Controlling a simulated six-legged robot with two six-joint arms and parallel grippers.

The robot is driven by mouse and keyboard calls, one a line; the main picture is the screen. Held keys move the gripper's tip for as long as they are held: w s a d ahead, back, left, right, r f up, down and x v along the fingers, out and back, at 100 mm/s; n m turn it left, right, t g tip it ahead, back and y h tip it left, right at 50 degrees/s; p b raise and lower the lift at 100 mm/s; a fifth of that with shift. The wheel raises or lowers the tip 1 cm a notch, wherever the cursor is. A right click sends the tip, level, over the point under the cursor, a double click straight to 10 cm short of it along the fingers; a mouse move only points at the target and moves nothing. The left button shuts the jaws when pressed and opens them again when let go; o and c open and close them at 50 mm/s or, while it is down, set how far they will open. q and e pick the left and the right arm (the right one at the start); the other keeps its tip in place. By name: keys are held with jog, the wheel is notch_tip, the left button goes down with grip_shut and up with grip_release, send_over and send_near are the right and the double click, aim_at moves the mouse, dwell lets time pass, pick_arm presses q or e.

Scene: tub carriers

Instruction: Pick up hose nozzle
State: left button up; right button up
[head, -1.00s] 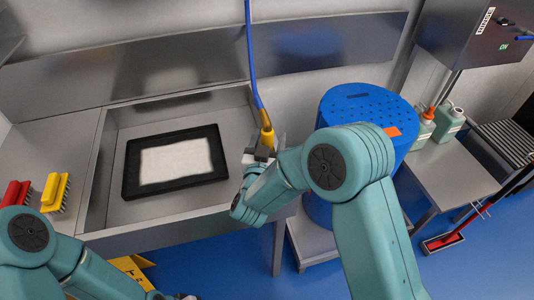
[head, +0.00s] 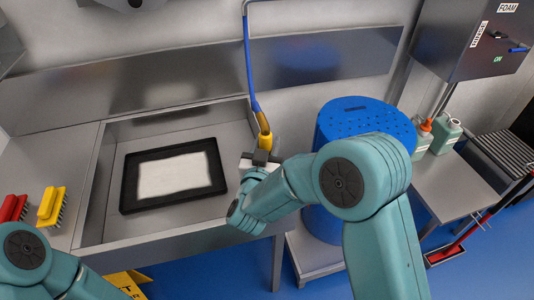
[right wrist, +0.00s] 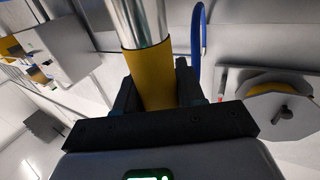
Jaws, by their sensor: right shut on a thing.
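The hose nozzle (head: 264,126) is yellow and hangs at the end of a blue hose (head: 249,70), over the right edge of the sink. My right gripper (head: 262,157) is shut on it from below in the head view. In the right wrist view the nozzle's yellow sleeve (right wrist: 149,80) sits between the dark fingers of the right gripper (right wrist: 156,92), with a shiny metal tube (right wrist: 143,22) running on from it. Parts of the nozzle are hidden by the gripper. My left arm shows at the lower left, but its gripper is out of frame.
A steel sink (head: 92,210) holds a black-rimmed tray (head: 130,180) with a white sheet. Red (head: 14,206) and yellow (head: 49,203) brushes lie left of it. A blue drum (head: 366,125) stands close behind my right arm. Bottles (head: 444,135) stand on a side table (head: 440,185).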

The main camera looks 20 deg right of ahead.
aim_at(267, 131)
notch_tip(267, 131, up, 16)
jog(key=shift+r, duration=0.1)
notch_tip(267, 131, down, 12)
jog(key=b, duration=0.9)
jog(key=shift+b, duration=0.3)
jog(key=shift+r, duration=0.15)
